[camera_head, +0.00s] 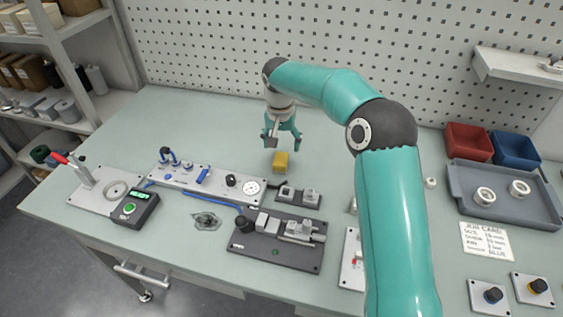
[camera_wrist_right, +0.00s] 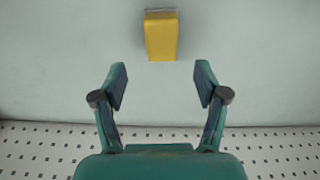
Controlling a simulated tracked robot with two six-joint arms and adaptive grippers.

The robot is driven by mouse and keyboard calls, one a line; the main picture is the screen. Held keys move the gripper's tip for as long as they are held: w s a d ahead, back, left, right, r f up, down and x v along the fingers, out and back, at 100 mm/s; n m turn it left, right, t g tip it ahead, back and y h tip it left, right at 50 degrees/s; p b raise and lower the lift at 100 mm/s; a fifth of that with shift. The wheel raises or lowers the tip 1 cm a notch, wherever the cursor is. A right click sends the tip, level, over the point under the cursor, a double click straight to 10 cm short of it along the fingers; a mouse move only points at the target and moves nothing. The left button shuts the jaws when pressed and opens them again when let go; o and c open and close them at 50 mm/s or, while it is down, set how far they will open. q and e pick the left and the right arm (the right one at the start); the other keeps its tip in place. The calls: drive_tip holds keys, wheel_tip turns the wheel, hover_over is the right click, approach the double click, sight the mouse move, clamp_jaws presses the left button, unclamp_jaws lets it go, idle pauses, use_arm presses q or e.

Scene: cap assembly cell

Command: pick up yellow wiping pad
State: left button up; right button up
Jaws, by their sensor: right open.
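The yellow wiping pad (camera_head: 281,161) is a small block on the pale green bench top, near the middle of the head view. It also shows in the right wrist view (camera_wrist_right: 161,36), at the top centre beyond the fingertips. My right gripper (camera_head: 283,138) is just behind the pad, towards the pegboard, pointing down. In the wrist view my right gripper (camera_wrist_right: 161,85) has its two fingers spread with nothing between them. The pad lines up with the gap between the fingers and is apart from them. My left gripper is not in view.
A small dark block fixture (camera_head: 298,195) stands just in front of the pad. A light panel with blue parts (camera_head: 205,185) lies to the left, a dark fixture plate (camera_head: 277,240) nearer the front. A grey tray (camera_head: 505,195) is at right. The bench behind left is clear.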

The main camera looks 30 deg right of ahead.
sight(280, 158)
drive_tip(key=shift+w+a+f+p, duration=0.1)
drive_tip(key=shift+f+p, duration=0.2)
drive_tip(key=shift+f, duration=1.35)
drive_tip(key=shift+w+f+p, duration=0.1)
drive_tip(key=shift+f+p, duration=0.15)
drive_tip(key=shift+f, duration=1.35)
drive_tip(key=shift+s, duration=0.1)
drive_tip(key=shift+c, duration=0.3)
drive_tip(key=c, duration=1.2)
drive_tip(key=shift+r, duration=0.15)
drive_tip(key=shift+r, duration=0.85)
wheel_tip(280, 158, up, 18)
drive_tip(key=shift+r+p, duration=0.1)
drive_tip(key=shift+p, duration=0.5)
